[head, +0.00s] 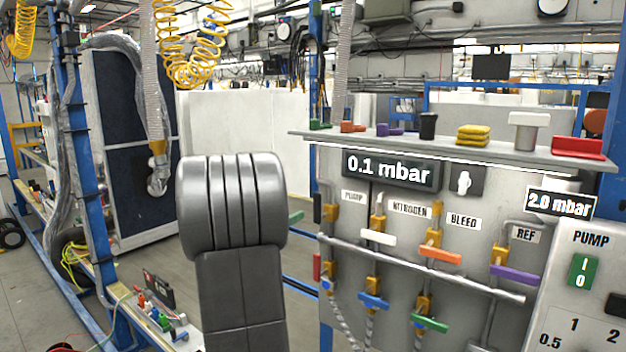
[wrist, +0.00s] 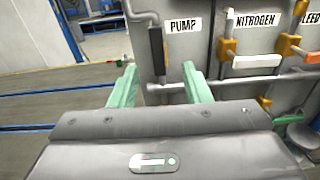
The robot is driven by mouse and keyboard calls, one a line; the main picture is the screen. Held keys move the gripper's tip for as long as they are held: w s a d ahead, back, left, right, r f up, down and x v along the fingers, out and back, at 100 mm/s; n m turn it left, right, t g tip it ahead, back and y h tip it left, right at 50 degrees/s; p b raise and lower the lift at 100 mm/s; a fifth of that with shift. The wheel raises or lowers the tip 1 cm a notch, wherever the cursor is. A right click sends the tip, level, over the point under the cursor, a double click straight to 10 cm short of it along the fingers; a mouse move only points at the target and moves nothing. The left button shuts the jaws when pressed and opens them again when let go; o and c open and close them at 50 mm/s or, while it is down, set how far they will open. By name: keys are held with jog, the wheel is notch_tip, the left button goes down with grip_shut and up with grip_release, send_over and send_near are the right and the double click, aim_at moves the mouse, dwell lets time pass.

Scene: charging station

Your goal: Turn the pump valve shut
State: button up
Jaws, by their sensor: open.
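The pump valve (head: 329,212) is a brass-coloured body with a dark upright handle, at the panel's left edge beside the PUMP label (head: 354,197). In the wrist view its black handle (wrist: 156,54) stands vertical, left of the label and just above the gap between my fingers. My gripper (wrist: 161,86) is open, its two green fingers apart with nothing held between them. The handle appears beyond the fingertips; I cannot tell the exact distance. In the head view my grey arm hides most of the gripper, and only a green fingertip shows at its right.
White nitrogen handle (head: 378,237), orange bleed handle (head: 440,255) and purple REF handle (head: 514,274) are nearby. A horizontal pipe (head: 420,267) crosses below them. A shelf (head: 470,150) with loose items juts out above. A display (head: 390,168) reads 0.1 mbar. Open floor lies left of the panel.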

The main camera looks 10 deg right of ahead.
aim_at(316, 198)
jog(key=p+x, duration=0.1)
jog(key=x, duration=0.3)
jog(key=p+x, duration=0.2)
jog(key=x, duration=0.3)
jog(key=p+x, duration=0.1)
jog(key=x, duration=0.3)
jog(key=shift+w+d+r+p, duration=0.1)
jog(key=shift+w+r+p, duration=0.3)
jog(key=shift+w, duration=0.15)
grip_shut()
